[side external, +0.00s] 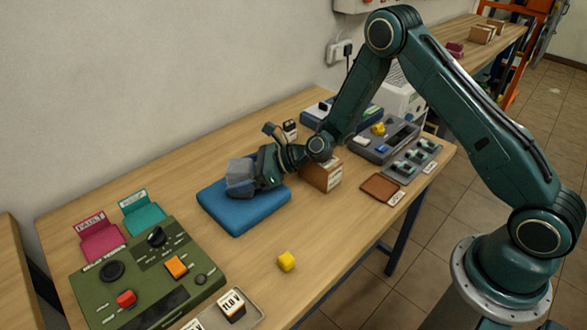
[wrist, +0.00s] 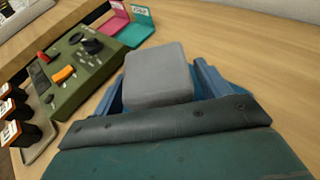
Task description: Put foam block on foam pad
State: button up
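The grey foam block (side external: 240,172) is at the tip of my gripper (side external: 254,180), over the blue foam pad (side external: 246,218). In the wrist view the block (wrist: 158,75) sits centred in front of the dark gripper body, with blue surfaces on both sides of it. I cannot tell whether the underside of the block touches the pad.
A green control box (side external: 140,265) stands front left, with pink (side external: 98,238) and teal (side external: 143,215) holders behind it. A cardboard box (side external: 321,177) and grey tray (side external: 372,152) are to the right. Wood is clear around the cube.

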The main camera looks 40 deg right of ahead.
jog(key=shift+r, duration=0.1)
jog(key=shift+s+d+r, duration=0.1)
jog(key=v, duration=1.1)
jog(key=shift+s+d, duration=0.25)
jog(key=shift+r, duration=0.1)
dwell(0.3)
